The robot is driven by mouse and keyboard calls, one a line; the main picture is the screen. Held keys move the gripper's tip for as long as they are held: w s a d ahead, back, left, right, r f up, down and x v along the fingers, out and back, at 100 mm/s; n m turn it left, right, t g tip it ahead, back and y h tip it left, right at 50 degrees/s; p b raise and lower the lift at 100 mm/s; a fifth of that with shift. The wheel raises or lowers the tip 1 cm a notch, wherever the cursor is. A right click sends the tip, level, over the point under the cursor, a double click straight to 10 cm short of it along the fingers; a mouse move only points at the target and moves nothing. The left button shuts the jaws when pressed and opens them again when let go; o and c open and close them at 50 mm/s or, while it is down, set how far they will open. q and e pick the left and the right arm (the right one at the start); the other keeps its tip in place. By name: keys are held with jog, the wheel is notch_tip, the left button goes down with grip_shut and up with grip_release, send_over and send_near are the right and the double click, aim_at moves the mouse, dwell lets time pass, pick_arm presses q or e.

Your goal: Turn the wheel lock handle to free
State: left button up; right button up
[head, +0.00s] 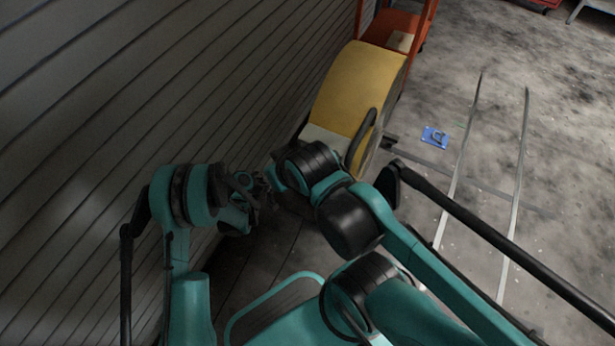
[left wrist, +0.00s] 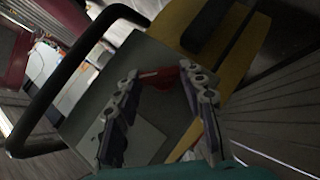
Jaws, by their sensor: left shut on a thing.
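In the left wrist view, a small red part (left wrist: 160,76), likely the lock handle, sits at the grey panel (left wrist: 160,50) of a yellow machine. My left gripper (left wrist: 161,72) is shut on this red part, with a finger on each side. How far the part is turned cannot be read. In the head view, the yellow machine (head: 360,82) stands by the wall. My left gripper (head: 263,190) is small and dark below its near end. The red part is not visible there. My right arm crosses in front of the machine; its gripper cannot be made out.
A black bar handle (head: 360,140) curves from the machine and passes close by in the left wrist view (left wrist: 62,85). The slatted wall (head: 140,90) is close on the left. An orange cart (head: 400,22) stands behind. A blue object (head: 434,137) lies on open floor at right.

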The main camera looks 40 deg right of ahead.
pick_arm(q)
jog(key=shift+w+a+f+n+g+h, duration=0.1)
jog(key=shift+n+g+h, duration=0.3)
jog(key=shift+g+h, duration=0.1)
jog(key=shift+w+f+n+g+h, duration=0.1)
jog(key=shift+n+g+h, duration=0.3)
jog(key=shift+h, duration=0.1)
jog(key=o, duration=1.2)
jog(key=shift+c, duration=0.2)
jog(key=shift+a, duration=0.1)
jog(key=v, duration=1.1)
jog(key=shift+w+a, duration=0.15)
jog(key=shift+a, duration=0.25)
